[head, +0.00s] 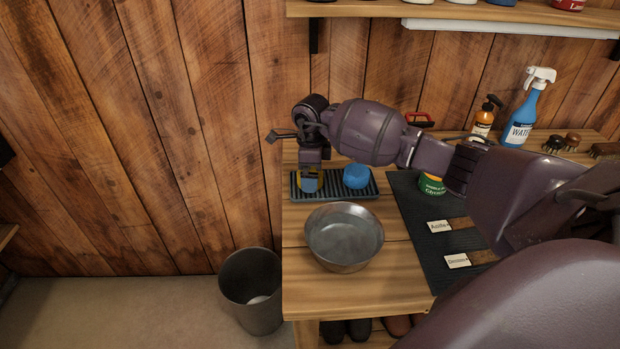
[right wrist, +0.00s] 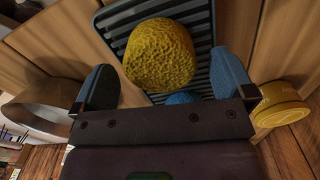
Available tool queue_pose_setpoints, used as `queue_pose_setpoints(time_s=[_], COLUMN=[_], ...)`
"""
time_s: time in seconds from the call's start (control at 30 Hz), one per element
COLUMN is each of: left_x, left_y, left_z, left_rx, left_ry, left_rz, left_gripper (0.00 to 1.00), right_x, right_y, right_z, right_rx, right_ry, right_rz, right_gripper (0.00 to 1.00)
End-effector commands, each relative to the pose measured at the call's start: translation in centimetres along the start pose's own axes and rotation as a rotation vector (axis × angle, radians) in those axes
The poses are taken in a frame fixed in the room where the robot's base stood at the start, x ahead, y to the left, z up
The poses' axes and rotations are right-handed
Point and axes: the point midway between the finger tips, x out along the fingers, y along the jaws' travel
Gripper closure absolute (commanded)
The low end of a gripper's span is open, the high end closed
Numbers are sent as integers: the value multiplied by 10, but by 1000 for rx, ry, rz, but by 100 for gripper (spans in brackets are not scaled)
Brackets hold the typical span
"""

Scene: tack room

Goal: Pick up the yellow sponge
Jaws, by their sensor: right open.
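The yellow sponge (right wrist: 160,52) rests on the dark ridged tray (right wrist: 118,14). In the right wrist view it sits between the two blue-grey fingers of my right gripper (right wrist: 165,70), slightly beyond their tips, with a visible gap on each side. In the head view my right gripper (head: 310,172) points down over the left end of the tray (head: 340,195) and mostly hides the sponge. My right gripper is open and holds nothing. My left gripper is not in view.
A blue sponge (head: 356,176) lies on the tray to the right. A metal bowl (head: 345,238) stands in front of the tray. A dark mat (head: 408,205) with a green tin (head: 431,184) lies to the right. A bin (head: 251,290) stands on the floor left of the bench.

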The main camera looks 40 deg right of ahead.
Motion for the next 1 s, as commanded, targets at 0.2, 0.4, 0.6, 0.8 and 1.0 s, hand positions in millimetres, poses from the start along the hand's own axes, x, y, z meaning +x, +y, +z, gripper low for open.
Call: queue_pose_setpoints(time_s=[0.2, 0.4, 0.6, 0.8, 1.0], left_x=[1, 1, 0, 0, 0], left_y=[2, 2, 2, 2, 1], left_z=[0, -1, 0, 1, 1], left_rx=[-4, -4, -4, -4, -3], left_ry=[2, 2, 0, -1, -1], left_rz=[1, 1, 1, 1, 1], left_gripper=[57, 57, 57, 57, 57], right_x=[16, 16, 16, 15, 14], right_y=[0, -1, -1, -1, -1], right_z=[0, 0, 0, 0, 0], right_rx=[0, 0, 0, 0, 0], right_ry=[0, 0, 0, 0, 0], right_rz=[-1, -1, -1, -1, -2], right_gripper=[0, 0, 29, 55, 55])
